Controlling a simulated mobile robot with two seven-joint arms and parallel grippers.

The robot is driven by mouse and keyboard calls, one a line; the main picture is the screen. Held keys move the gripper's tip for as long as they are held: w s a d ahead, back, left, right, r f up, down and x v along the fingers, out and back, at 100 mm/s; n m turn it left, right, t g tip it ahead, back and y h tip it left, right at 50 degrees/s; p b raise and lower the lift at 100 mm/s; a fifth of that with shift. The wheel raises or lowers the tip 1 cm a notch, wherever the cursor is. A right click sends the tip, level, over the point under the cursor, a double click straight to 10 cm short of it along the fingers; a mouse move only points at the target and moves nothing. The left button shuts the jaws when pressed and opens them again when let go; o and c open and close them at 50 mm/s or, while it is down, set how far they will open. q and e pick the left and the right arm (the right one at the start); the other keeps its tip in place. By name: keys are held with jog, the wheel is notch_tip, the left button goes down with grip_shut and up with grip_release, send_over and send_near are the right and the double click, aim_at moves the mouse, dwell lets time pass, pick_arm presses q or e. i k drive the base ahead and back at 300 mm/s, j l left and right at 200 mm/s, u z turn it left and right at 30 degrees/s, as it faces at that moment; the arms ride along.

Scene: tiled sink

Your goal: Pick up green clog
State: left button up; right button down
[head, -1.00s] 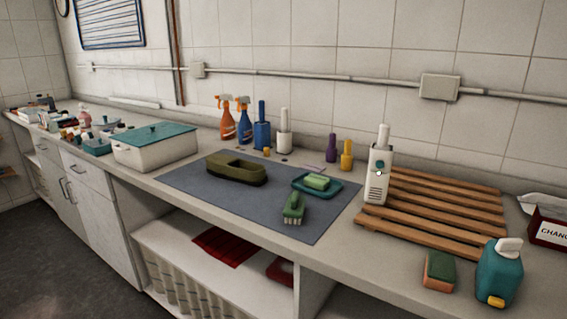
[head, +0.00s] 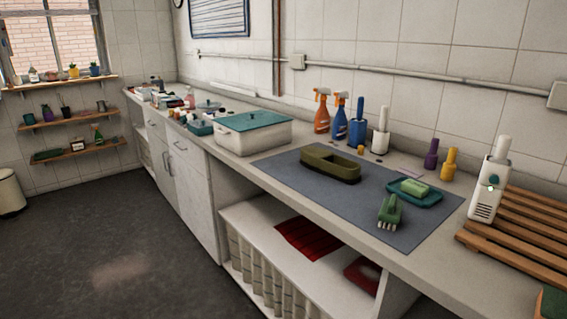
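An olive-green, clog-like object (head: 331,164) with an open top lies on the dark grey mat (head: 285,175) on the counter, in the middle of the head view. I take it to be the green clog, though its shape is not fully clear. Neither of my grippers is in view, and nothing touches the object.
On the mat are a green brush (head: 390,211) and a teal tray (head: 414,194) holding a green bar. Spray bottles (head: 322,112) stand behind, a lidded white box (head: 251,134) left, a wooden rack (head: 520,228) right. Open shelving is below; the floor (head: 100,235) at left is clear.

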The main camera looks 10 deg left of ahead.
aim_at(324, 162)
jog(key=i+j, duration=0.25)
jog(key=j, duration=0.2)
jog(key=i+j+u, duration=0.15)
jog(key=j, duration=0.25)
jog(key=i+j, duration=0.3)
jog(key=j+u, duration=0.05)
jog(key=j, duration=0.05)
